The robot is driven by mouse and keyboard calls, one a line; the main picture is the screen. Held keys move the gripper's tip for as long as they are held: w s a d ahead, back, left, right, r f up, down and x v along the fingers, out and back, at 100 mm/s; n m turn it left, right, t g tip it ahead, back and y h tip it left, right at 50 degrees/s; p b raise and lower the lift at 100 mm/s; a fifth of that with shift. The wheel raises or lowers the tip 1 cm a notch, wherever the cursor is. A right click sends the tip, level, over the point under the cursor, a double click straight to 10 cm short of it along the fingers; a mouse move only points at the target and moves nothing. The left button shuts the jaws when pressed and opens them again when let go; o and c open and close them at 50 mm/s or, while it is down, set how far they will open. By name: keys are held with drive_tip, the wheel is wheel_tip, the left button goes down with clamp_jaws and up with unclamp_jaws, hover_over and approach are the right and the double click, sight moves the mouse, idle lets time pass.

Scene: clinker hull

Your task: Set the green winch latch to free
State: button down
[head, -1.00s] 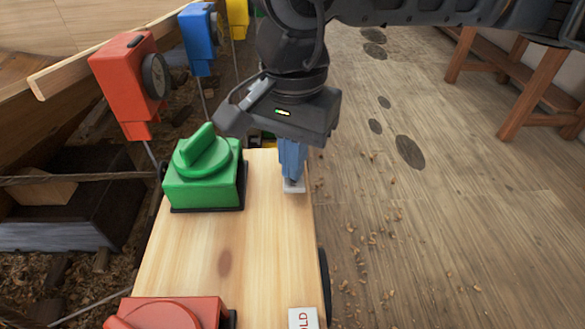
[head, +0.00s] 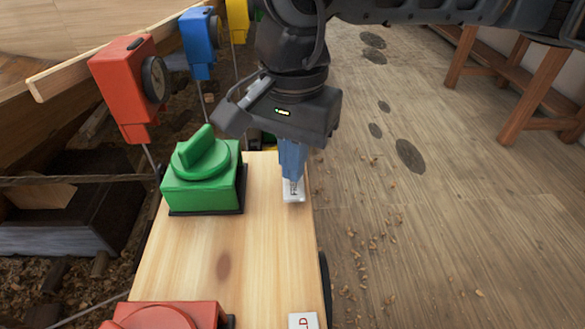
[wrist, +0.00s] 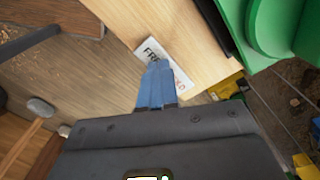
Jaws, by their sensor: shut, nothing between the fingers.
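The green winch latch (head: 201,188) is a green box on a dark base with a round dial and a raised ridge handle (head: 196,146) that leans to the upper right. It stands at the left edge of a pale wooden plank; part of it shows at the upper right of the wrist view (wrist: 277,22). My gripper (head: 291,177) is right of the latch, apart from it. Its blue fingers are shut and empty, with tips at a white label (head: 293,192).
Red (head: 126,85), blue (head: 199,42) and yellow (head: 237,20) boxes stand along the left. The floor right of the plank is open.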

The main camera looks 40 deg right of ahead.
drive_tip(key=shift+r+p, duration=0.95)
drive_tip(key=shift+r, duration=2.05)
drive_tip(key=shift+s, duration=0.1)
